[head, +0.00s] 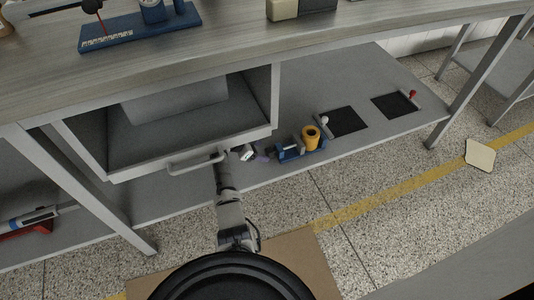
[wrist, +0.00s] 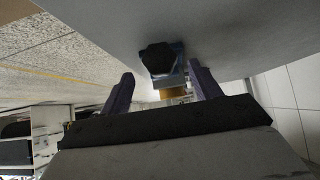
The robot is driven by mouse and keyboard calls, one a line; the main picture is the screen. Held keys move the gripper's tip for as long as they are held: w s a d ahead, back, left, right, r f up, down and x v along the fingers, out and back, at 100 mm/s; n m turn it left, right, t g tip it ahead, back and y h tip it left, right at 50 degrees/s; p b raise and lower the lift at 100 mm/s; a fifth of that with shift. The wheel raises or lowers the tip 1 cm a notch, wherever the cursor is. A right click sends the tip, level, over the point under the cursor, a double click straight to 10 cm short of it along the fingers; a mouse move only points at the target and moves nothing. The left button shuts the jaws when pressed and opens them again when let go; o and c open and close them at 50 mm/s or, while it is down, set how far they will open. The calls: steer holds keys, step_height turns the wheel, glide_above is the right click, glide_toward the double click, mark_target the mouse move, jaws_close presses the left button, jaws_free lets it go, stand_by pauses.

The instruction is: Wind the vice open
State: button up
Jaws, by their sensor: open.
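The small blue vice (head: 289,154) stands on the lower shelf, right of the open drawer. A yellow-orange ring-like piece (head: 311,137) sits at its right part, and it looks to be between the jaws, though I cannot tell how tightly. In the wrist view a dark, many-sided knob (wrist: 158,57) faces me, with the blue vice body (wrist: 179,76) and the orange piece (wrist: 173,92) behind it. My gripper (wrist: 158,75) is open, its purplish fingers on either side of the knob's line, apparently not touching it. In the head view my gripper (head: 262,155) is just left of the vice.
The open drawer (head: 190,158) with its handle hangs beside and above my arm. Two dark square pads (head: 348,121) (head: 393,105), with a white knob (head: 324,120) and a red knob (head: 412,93) near them, lie farther right. The shelf's front edge and a table leg (head: 470,85) bound the space.

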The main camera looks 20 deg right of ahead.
mark_target(266, 153)
steer(key=shift+b+x, duration=0.35)
steer(key=shift+x, duration=2)
steer(key=shift+a+f, duration=0.1)
steer(key=shift+a, duration=0.05)
steer(key=c, duration=0.9)
steer(key=g+b, duration=0.1)
steer(key=n+b, duration=0.1)
steer(key=b, duration=0.1)
steer(key=shift+w+f+g, duration=0.2)
steer(key=shift+f+g, duration=0.15)
steer(key=shift+g, duration=0.05)
steer(key=shift+c, duration=0.2)
steer(key=g+b, duration=0.1)
steer(key=n+b, duration=0.1)
steer(key=shift+r+g+b, duration=0.25)
steer(key=shift+g+b, duration=0.1)
steer(key=shift+g, duration=0.05)
steer(key=o, duration=0.9)
steer(key=shift+o, duration=0.2)
steer(key=shift+r, duration=0.1)
